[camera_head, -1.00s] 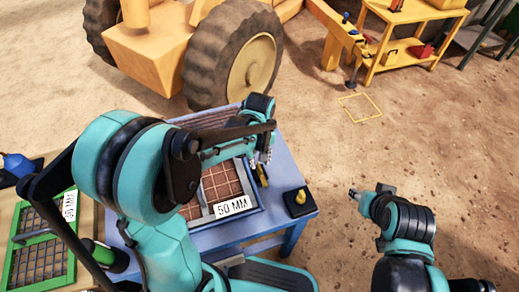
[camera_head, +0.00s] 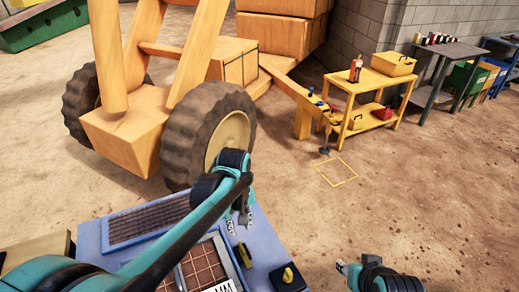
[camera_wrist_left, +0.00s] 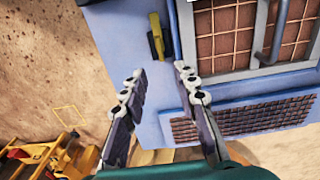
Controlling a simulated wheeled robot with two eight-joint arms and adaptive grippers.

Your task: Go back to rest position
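My left gripper (camera_head: 236,218) is over the blue table (camera_head: 262,232), at its right side. In the left wrist view its two fingers (camera_wrist_left: 158,75) are apart with nothing between them.
A mesh screen (camera_head: 200,266) with a partly cut-off label and another screen (camera_head: 150,220) lie on the table. A black box with a yellow knob (camera_head: 287,277) sits at the right. A big wheel (camera_head: 212,135) stands behind. A yellow shelf (camera_head: 372,92) is farther back.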

